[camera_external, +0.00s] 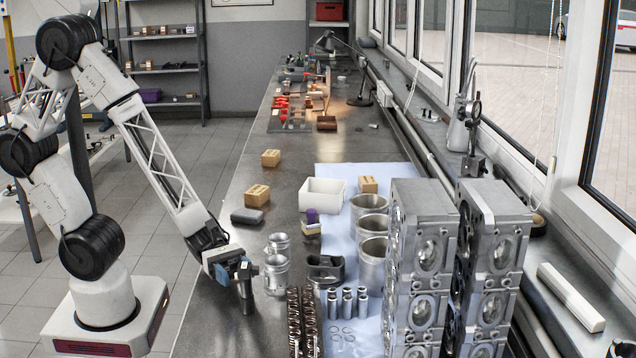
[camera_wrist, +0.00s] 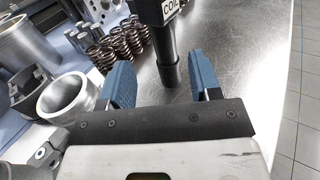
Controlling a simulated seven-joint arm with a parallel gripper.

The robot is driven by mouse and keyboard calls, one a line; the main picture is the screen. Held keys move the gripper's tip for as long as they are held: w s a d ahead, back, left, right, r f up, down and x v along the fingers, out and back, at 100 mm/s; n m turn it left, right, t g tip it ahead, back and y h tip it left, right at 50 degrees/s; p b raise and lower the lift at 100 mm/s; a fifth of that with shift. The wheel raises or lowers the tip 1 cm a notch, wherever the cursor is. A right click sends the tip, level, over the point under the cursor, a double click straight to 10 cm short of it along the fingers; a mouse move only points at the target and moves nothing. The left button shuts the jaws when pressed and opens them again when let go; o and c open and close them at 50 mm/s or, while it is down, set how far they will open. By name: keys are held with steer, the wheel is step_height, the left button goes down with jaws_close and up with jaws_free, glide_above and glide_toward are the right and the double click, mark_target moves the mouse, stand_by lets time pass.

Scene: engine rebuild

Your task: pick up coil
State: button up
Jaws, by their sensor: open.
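The coil is a dark upright part with a thick upper body and a narrower stem, and it bears a white "COIL" label in the wrist view (camera_wrist: 165,40). In the external view its grey lower part (camera_external: 247,297) shows under my gripper (camera_external: 243,270), near the left edge of the bench. My gripper also shows in the wrist view (camera_wrist: 162,66), with its two blue fingers spread apart. The coil's stem lies between the fingers in that picture, with a gap on both sides. I cannot tell whether the fingers are level with it. Its upper end is cut off in the wrist view.
Pistons (camera_external: 276,273) and rows of valve springs (camera_external: 303,318) stand right of the coil. Metal cylinder liners (camera_external: 371,262) and stacked engine blocks (camera_external: 417,250) stand farther right. A white box (camera_external: 322,195) is behind. The bench's edge is close on the coil's left.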

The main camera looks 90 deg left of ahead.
mark_target(249, 289)
steer(key=shift+d, duration=0.1)
steer(key=shift+x, duration=1.2)
steer(key=shift+w+d, duration=0.1)
steer(key=shift+s+f+x, duration=0.1)
steer(key=shift+x, duration=0.65)
steer(key=shift+s+f+x, duration=0.1)
steer(key=shift+s+x, duration=0.05)
steer(key=shift+x, duration=1.7)
steer(key=c, duration=1.1)
